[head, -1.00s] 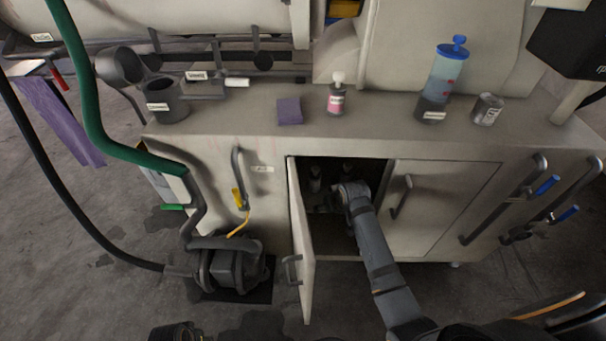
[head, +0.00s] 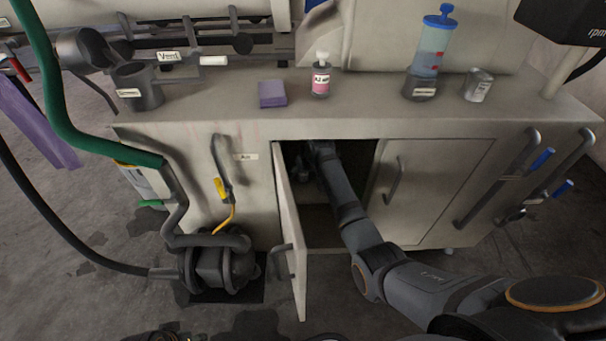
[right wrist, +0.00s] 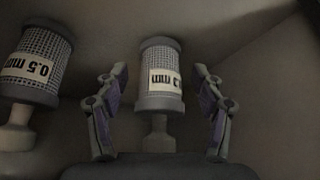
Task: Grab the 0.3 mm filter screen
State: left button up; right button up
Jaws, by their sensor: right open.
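In the right wrist view, the filter screen (right wrist: 161,70) is a grey mesh cylinder with a pale neck and an upside-down label that seems to read 0.3 mm. My right gripper (right wrist: 160,78) is open, with one finger on each side of this screen and visible gaps between. A similar screen marked 0.5 mm (right wrist: 36,66) is at the left. In the head view, my right arm reaches into the open cabinet (head: 315,225), and its gripper is hard to make out in the dark there. My left gripper is not in view.
The cabinet door (head: 290,235) stands open left of my right arm. The cabinet walls are close around the arm.

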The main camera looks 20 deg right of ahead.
jog(key=shift+r, duration=0.1)
jog(key=c, duration=1.4)
jog(key=shift+r+p, duration=0.3)
jog(key=shift+p, duration=0.05)
jog(key=s+p, duration=0.2)
jog(key=s, duration=0.3)
jog(key=shift+s+d+r+p, duration=0.2)
jog(key=shift+d+p, duration=0.15)
jog(key=shift+p, duration=0.05)
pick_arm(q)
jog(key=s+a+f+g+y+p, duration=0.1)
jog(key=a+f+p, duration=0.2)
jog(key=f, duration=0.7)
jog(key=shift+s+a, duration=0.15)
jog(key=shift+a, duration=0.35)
pick_arm(e)
jog(key=s, duration=0.4)
jog(key=s+d, duration=0.1)
jog(key=s, duration=0.7)
jog(key=shift+s+d+f, duration=0.15)
jog(key=shift+s, duration=0.05)
